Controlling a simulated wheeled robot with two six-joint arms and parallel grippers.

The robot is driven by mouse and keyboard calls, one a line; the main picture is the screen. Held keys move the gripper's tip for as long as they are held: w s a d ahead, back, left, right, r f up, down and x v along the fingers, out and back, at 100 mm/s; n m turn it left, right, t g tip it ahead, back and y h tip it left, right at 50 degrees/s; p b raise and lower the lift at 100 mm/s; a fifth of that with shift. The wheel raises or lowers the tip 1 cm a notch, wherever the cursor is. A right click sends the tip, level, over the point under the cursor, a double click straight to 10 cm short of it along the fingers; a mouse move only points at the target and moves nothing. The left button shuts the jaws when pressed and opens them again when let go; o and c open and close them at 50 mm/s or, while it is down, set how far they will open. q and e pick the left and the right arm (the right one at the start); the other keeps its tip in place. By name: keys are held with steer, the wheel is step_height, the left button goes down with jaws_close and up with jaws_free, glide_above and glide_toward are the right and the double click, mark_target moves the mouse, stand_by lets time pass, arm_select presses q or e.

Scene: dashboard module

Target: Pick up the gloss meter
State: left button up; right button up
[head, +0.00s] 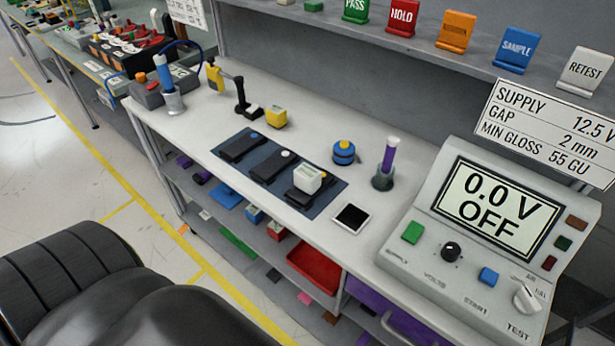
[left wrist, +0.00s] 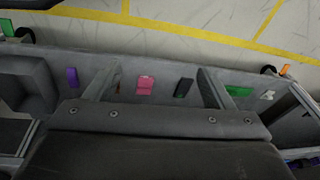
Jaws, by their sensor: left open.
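My right gripper is in neither view.
A test console (head: 405,262) reading 0.0 V OFF fills the right end. A sign shelf (head: 400,32) overhangs the back.

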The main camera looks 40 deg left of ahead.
arm_select(q)
steer(key=w+r+p, duration=0.1)
steer(key=w+r, duration=0.3)
steer(key=r, duration=0.7)
step_height(320, 180, up, 34)
steer(key=m+t+h+p, duration=0.1)
steer(key=t+h+p, duration=0.15)
steer(key=t, duration=0.85)
glide_above(301, 182)
steer(key=s, duration=1.2)
steer(key=x, duration=0.7)
steer(key=a+x, duration=0.1)
steer(key=x, duration=0.3)
steer(key=shift+w+d, duration=0.1)
steer(key=shift+w, duration=0.2)
steer(key=shift+r+p+x, duration=0.15)
steer(key=shift+p+x, duration=0.3)
steer(key=shift+x, duration=0.85)
steer(key=shift+r+p+x, duration=0.15)
steer(key=shift+p+x, duration=0.25)
steer(key=shift+x, duration=0.95)
steer(key=shift+w, duration=0.1)
